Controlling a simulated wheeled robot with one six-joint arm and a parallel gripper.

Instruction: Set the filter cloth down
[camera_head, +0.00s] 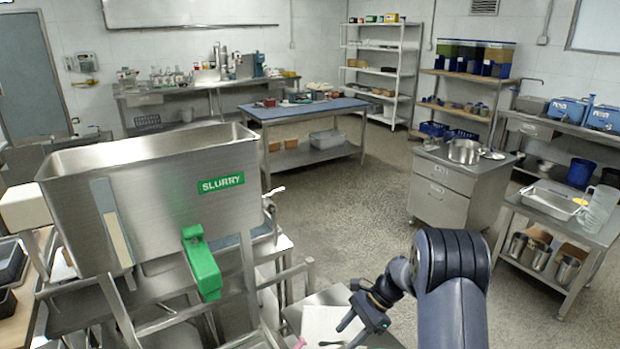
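A white, flat sheet (322,322), which looks like the filter cloth, lies at the bottom centre over a small steel surface (338,294). Its lower part is cut off by the picture edge. My gripper (346,334) is over the right side of the sheet, pointing down and left. Its two dark fingers stand apart, and I see nothing clearly gripped between them. I cannot tell whether the fingers touch the sheet.
A steel hopper marked SLURRY (150,200) with a green handle (202,262) stands close on the left. A pinkish item (298,343) lies beside the sheet. A drawer cabinet (440,195) stands beyond my arm. The floor (350,220) between is clear.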

